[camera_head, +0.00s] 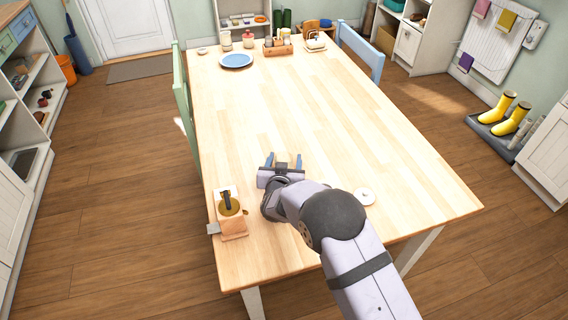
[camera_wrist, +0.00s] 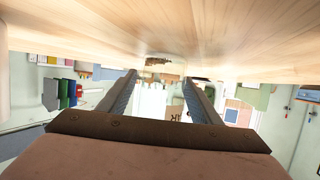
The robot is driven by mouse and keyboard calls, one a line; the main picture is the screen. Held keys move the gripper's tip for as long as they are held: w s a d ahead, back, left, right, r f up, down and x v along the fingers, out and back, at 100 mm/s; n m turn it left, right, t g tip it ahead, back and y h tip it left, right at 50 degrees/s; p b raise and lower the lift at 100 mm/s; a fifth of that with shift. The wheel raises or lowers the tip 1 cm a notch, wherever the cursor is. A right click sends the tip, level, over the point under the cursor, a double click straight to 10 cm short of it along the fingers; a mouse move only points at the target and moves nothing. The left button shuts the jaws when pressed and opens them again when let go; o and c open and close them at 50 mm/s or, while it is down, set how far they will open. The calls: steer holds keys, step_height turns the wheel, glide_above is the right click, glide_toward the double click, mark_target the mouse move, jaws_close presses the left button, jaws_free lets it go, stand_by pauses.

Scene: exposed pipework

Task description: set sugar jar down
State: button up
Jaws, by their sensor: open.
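Two small jars stand at the far left end of the table: a glass-like one (camera_head: 226,41) and a cream one with a reddish lid (camera_head: 248,40).
A blue plate (camera_head: 236,60), a wooden caddy (camera_head: 278,47) and a whitish pot (camera_head: 316,42) are at the far end. A white disc (camera_head: 364,196) lies right of my arm. The table's middle is clear.

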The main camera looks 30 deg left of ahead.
steer(key=shift+r, duration=0.25)
steer(key=v, duration=1.2)
steer(key=shift+b, duration=0.4)
steer(key=w+d+r+m+g+h+p, duration=0.1)
steer(key=d+r+g+p, duration=0.2)
steer(key=d, duration=0.7)
steer(key=w+d+r+g+h+p, duration=0.1)
steer(key=d+r+g+p, duration=0.2)
steer(key=d, duration=0.7)
steer(key=s+d+r+m+g+h+p, duration=0.1)
steer(key=s+d+r+g+p, duration=0.1)
steer(key=s+d, duration=0.7)
steer(key=s+d+r+m+g+h+p, duration=0.2)
steer(key=s+d+g, duration=0.3)
steer(key=s+d, duration=0.5)
steer(key=d, duration=0.4)
steer(key=shift+s+d, duration=0.15)
steer(key=shift+s, duration=0.15)
